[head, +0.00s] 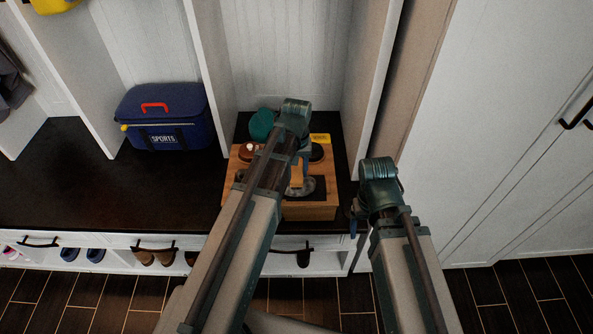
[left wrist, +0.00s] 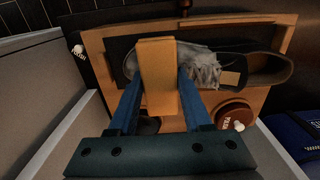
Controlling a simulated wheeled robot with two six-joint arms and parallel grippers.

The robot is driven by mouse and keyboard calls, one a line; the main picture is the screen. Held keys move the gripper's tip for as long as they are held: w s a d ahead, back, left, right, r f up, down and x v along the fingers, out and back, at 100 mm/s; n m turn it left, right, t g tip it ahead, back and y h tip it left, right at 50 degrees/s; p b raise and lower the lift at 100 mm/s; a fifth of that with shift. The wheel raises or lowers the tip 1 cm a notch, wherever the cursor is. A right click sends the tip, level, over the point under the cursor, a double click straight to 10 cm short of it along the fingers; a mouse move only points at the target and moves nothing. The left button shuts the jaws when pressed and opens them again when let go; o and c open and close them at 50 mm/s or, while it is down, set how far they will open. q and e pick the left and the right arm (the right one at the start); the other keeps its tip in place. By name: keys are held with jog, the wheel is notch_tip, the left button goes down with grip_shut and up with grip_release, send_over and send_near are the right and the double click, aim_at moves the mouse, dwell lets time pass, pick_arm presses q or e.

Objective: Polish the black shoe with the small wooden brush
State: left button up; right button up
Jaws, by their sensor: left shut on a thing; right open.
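The black shoe (head: 308,186) lies on the wooden box (head: 310,212) on the dark bench, partly hidden by my left arm. In the left wrist view the shoe (left wrist: 205,68) lies across the box top, with a pale grey, dull patch beside the brush. My left gripper (head: 297,168) is shut on the small wooden brush (left wrist: 158,75), its blue fingers on either side of the block. The brush is over the shoe; its underside is hidden, so I cannot tell whether it touches. My right gripper (head: 358,212) is open and empty, to the right of the box near the bench's front edge.
A reddish-brown tin (left wrist: 234,112) sits on the box beside the shoe. A blue sports bag (head: 165,118) stands left; white dividers flank the box. The bench (head: 90,195) is clear to the left.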

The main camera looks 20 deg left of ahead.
pick_arm(q)
jog(key=shift+w+a, duration=0.25)
jog(key=shift+w, duration=0.55)
jog(key=shift+w+a, duration=0.25)
jog(key=shift+w, duration=0.55)
jog(key=shift+s, duration=0.15)
jog(key=shift+s+d+r, duration=0.1)
jog(key=shift+s+d, duration=0.15)
jog(key=shift+s, duration=0.6)
jog(key=shift+s+d+r, duration=0.1)
jog(key=shift+s+d, duration=0.15)
jog(key=shift+s, duration=0.55)
jog(key=shift+f, duration=0.2)
jog(key=shift+w, duration=0.15)
jog(key=shift+w+a+r, duration=0.1)
jog(key=shift+w+a, duration=0.15)
jog(key=shift+w, duration=0.6)
jog(key=shift+w+a+r, duration=0.1)
jog(key=shift+w+a, duration=0.15)
jog(key=shift+w, duration=0.55)
jog(key=shift+f, duration=0.2)
